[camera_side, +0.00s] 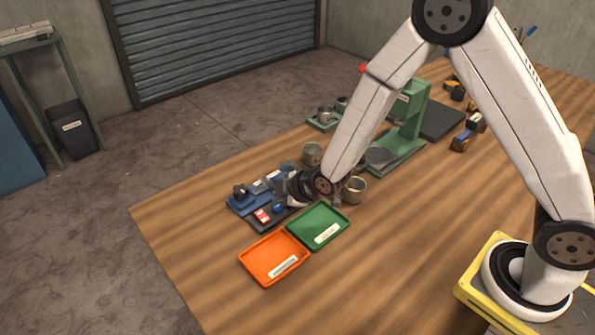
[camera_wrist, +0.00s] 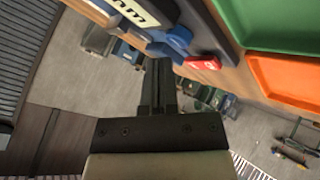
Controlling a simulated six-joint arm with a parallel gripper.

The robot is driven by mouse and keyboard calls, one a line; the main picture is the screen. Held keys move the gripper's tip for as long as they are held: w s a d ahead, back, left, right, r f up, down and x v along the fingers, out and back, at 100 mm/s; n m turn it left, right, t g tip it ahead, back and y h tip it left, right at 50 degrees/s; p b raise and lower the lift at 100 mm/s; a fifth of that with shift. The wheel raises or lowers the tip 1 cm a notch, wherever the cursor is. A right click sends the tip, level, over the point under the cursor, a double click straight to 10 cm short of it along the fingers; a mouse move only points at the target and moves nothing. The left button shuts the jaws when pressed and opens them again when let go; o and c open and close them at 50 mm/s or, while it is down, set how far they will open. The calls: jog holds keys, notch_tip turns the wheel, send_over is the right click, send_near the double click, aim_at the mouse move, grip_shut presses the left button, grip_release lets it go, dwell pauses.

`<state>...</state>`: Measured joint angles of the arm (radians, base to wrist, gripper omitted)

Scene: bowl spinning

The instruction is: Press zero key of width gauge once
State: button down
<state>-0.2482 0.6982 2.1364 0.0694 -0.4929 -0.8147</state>
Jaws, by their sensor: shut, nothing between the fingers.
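The width gauge (camera_side: 240,204) is a blue device with a dark front panel, at the left of the bench in the side view. A blue key (camera_side: 278,208) and a red key with white marking (camera_side: 262,216) sit on that panel. The wrist view shows the blue key (camera_wrist: 172,46), the red key (camera_wrist: 203,63) and part of a display with "mm" (camera_wrist: 130,12). I cannot read which is the zero key. My gripper (camera_wrist: 158,64) is shut and empty, its tips near the blue key. I cannot tell whether they touch. In the side view my gripper (camera_side: 283,190) partly hides the gauge.
A green tray (camera_side: 318,226) and an orange tray (camera_side: 274,258) lie just in front of the gauge. Metal cups (camera_side: 355,190) and (camera_side: 312,153) stand close around my wrist. A green stand (camera_side: 408,120) rises behind. The front of the bench is clear.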

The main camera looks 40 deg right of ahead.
aim_at(281, 207)
jog(key=shift+r, duration=2.55)
jog(key=s+d+r+m+g+h, duration=0.1)
jog(key=s+d+r+m+g, duration=0.1)
jog(key=s+d+m, duration=0.3)
jog(key=s+d+r+m+g+h, duration=0.1)
jog(key=s+d+m+g, duration=0.3)
jog(key=s, duration=1)
jog(key=shift+d+r+m, duration=0.5)
jog(key=shift+d+m, duration=0.65)
jog(key=shift+m, duration=0.05)
